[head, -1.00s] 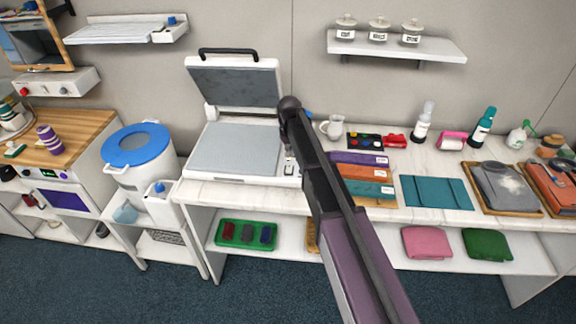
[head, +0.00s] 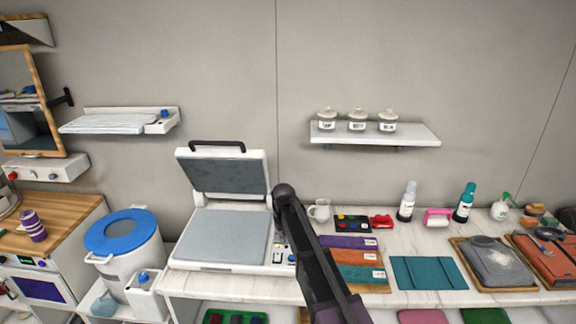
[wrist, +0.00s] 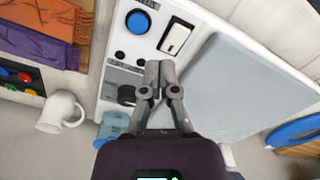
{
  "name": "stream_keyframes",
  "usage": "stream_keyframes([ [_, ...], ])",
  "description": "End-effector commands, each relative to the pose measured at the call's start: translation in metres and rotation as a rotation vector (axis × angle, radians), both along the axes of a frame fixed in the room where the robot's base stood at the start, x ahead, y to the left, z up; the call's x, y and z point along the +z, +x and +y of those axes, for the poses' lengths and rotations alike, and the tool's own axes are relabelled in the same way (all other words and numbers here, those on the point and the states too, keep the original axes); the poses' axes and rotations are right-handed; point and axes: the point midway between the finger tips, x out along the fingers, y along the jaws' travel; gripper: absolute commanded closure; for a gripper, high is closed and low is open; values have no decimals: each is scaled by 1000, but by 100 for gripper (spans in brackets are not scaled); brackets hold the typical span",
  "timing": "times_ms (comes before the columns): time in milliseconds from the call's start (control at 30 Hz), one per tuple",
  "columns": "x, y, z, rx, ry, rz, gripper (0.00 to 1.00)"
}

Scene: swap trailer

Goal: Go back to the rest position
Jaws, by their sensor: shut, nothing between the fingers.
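My gripper (wrist: 158,75) shows in the wrist view with its two fingers together and nothing between them. It is above the control panel of the heat press, near a blue button (wrist: 139,21) and a black knob. In the head view my dark arm rises from the bottom centre and covers the press's right edge; the fingers are hidden there. The heat press (head: 222,238) stands on the white counter with its lid raised. Its grey plate also shows in the wrist view (wrist: 235,85).
Right of the press are a white mug (head: 319,210), a paint palette (head: 352,223), folded cloths (head: 352,257), a teal cloth (head: 428,272) and bottles (head: 407,201). A blue-lidded bin (head: 123,232) stands left. A wall shelf (head: 375,134) holds three jars.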

Motion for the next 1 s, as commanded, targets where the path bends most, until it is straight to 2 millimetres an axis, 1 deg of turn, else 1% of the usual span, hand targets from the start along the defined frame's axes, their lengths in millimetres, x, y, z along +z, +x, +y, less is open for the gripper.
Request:
stream_keyframes([
  [33, 0, -15, -14, -19, 0, 0, 100],
  [167, 0, -48, -51, -82, 0, 0, 100],
  [200, 0, -60, -64, -105, 0, 0, 100],
  [267, 0, -79, -83, -142, 0, 1, 100],
  [300, 0, -93, -96, -168, 0, 1, 100],
  [367, 0, -113, -114, -205, 0, 1, 100],
  [400, 0, -127, -126, -231, 0, 1, 100],
  [467, 0, -148, -142, -269, -1, 0, 100],
  [500, 0, -162, -152, -294, -1, 0, 100],
  [600, 0, -194, -174, -351, -1, 0, 100],
  [700, 0, -218, -189, -398, -1, 0, 100],
  [800, 0, -235, -199, -429, -1, 0, 100],
  [900, 0, -242, -204, -447, -1, 0, 100],
  [1000, 0, -244, -205, -453, -1, 0, 100],
])
